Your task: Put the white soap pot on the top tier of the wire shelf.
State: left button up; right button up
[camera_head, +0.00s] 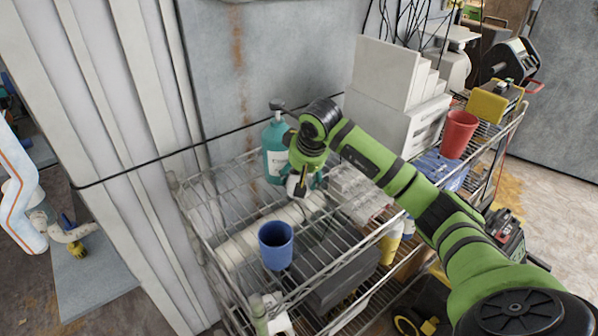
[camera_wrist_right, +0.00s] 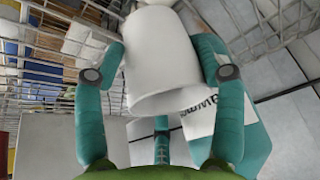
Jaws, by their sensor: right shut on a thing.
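The white soap pot (camera_wrist_right: 160,62) is between the teal fingers of my right gripper (camera_wrist_right: 160,75), which is shut on it. In the head view my right gripper (camera_head: 302,182) hangs over the back part of the wire shelf (camera_head: 215,235), and only a small white bit of the pot (camera_head: 292,186) shows below it. I cannot tell whether the pot touches the wires. A blue cup (camera_head: 276,246) stands on the top tier, in front of the gripper. A teal bottle (camera_head: 273,150) stands just behind it. My left gripper is not in view.
A red cup (camera_head: 458,134) and white boxes (camera_head: 385,90) are on the right part of the shelving. A white roll (camera_head: 240,248) and a dark grey box (camera_head: 335,285) show through the wires. A ribbed white panel (camera_head: 110,130) borders the shelf on the left. Bare wire lies left of the bottle.

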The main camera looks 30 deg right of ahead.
jog(key=shift+s+a+r, duration=0.1)
jog(key=shift+s+r, duration=0.05)
jog(key=shift+s, duration=0.3)
jog(key=shift+s+a+r, duration=0.1)
jog(key=shift+s+r, duration=0.05)
jog(key=shift+s, duration=0.3)
jog(key=shift+d+f+b, duration=0.15)
jog(key=shift+f+b, duration=0.15)
jog(key=shift+f, duration=0.05)
jog(key=o, duration=1.3)
jog(key=shift+w, duration=0.25)
jog(key=shift+o, duration=0.2)
jog(key=shift+s+r, duration=0.1)
jog(key=shift+r+p, duration=0.15)
jog(key=shift+p, duration=0.15)
jog(key=shift+r, duration=0.25)
pick_arm(q)
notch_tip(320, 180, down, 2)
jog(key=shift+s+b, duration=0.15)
jog(key=shift+b, duration=0.9)
pick_arm(e)
jog(key=v, duration=1.1)
jog(key=shift+s+r, duration=0.15)
jog(key=shift+r, duration=0.1)
